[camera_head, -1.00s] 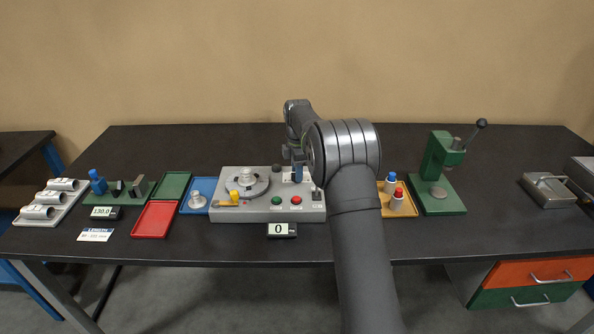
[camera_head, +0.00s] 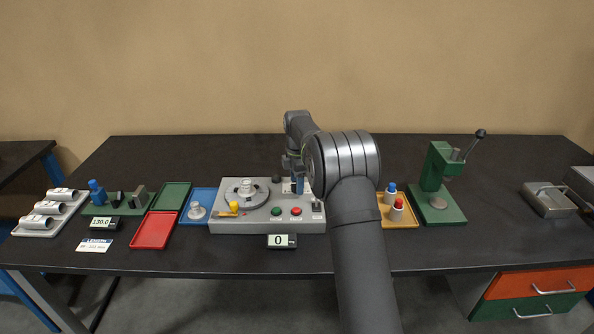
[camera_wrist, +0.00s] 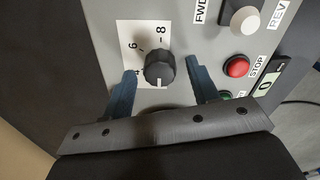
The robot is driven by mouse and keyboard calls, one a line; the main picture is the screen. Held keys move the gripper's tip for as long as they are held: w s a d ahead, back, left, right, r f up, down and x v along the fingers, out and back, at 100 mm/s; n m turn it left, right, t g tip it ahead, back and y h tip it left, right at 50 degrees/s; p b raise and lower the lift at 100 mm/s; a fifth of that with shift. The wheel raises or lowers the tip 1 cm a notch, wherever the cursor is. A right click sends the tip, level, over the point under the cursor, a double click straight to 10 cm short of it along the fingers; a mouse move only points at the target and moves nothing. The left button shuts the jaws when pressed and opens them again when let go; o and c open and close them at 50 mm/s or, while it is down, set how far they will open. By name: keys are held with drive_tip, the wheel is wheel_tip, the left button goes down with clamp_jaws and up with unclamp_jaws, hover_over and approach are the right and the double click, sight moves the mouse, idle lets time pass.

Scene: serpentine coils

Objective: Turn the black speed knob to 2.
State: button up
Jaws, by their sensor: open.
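The black speed knob (camera_wrist: 160,68) shows in the wrist view on the grey panel, with a white scale plate behind it. The figures 4, 6 and 8 are readable; the rest of the scale is hidden or unclear. A white mark on the knob points toward the bottom of the wrist picture. My gripper (camera_wrist: 161,72) is open, with one blue finger on each side of the knob; small gaps show between fingers and knob. In the head view, my gripper (camera_head: 298,186) is over the back right of the grey control box (camera_head: 255,224) and mostly hides the knob.
A red STOP button (camera_wrist: 237,67) and a white-tipped FWD/REV switch (camera_wrist: 245,19) are close beside the right finger. A display (camera_head: 281,241) in front of the box reads 0. A yellow tray (camera_head: 408,222) and a green press (camera_head: 437,185) stand to the right.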

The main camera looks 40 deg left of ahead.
wheel_tip(320, 180, up, 17)
drive_tip(key=shift+s+d, duration=0.15)
drive_tip(key=shift+d, duration=0.15)
drive_tip(key=shift+r, duration=0.1)
idle(0.5)
drive_tip(key=f, duration=1.7)
drive_tip(key=shift+a+f, duration=0.25)
drive_tip(key=shift+a, duration=0.05)
